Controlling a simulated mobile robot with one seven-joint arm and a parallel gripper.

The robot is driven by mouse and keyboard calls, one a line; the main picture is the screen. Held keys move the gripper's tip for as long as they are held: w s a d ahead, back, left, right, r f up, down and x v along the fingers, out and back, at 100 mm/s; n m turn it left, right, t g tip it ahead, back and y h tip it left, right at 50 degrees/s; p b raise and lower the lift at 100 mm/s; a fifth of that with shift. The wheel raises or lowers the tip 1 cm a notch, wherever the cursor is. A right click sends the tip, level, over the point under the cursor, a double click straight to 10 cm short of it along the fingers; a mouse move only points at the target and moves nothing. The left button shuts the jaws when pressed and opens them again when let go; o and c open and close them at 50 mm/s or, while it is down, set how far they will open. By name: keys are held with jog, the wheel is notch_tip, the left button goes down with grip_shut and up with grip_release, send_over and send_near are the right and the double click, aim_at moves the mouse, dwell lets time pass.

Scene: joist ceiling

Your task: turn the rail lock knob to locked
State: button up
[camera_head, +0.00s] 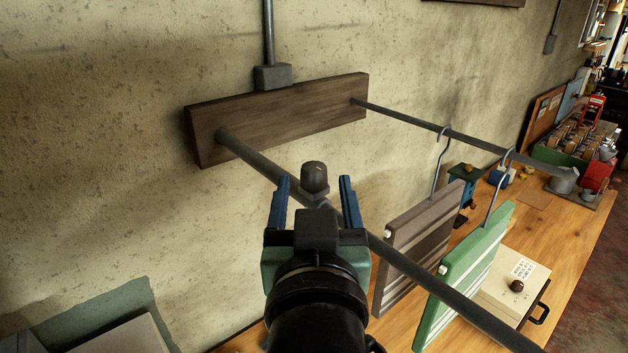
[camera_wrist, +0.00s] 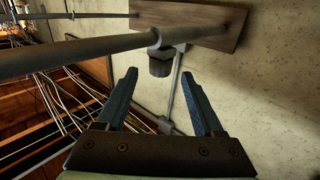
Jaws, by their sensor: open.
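The rail lock knob (camera_head: 314,176) is a short dark grey cylinder on a collar of the near grey rail (camera_head: 262,166). In the wrist view the knob (camera_wrist: 160,66) shows at the rail, just beyond my fingertips. My gripper (camera_head: 313,187) is open and empty, its two blue fingers spread to either side of the knob in the head view. In the wrist view the fingertips (camera_wrist: 159,77) point at the knob and appear apart from it. I cannot make out a locked or unlocked mark.
A dark wooden board (camera_head: 290,112) on the wall bears the near rail and a far rail (camera_head: 405,117). A brown panel (camera_head: 418,240) and a green panel (camera_head: 467,270) hang on hooks to the right. Below is a wooden workbench (camera_head: 560,232) with a cream box (camera_head: 497,294).

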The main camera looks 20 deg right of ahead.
aim_at(314, 164)
jog(key=p+x, duration=0.3)
jog(key=x, duration=0.3)
jog(key=shift+w+d+p, duration=0.1)
jog(key=shift+w+p, duration=0.2)
jog(key=shift+w, duration=0.05)
jog(key=shift+w+d, duration=0.15)
jog(key=shift+w, duration=0.4)
grip_shut()
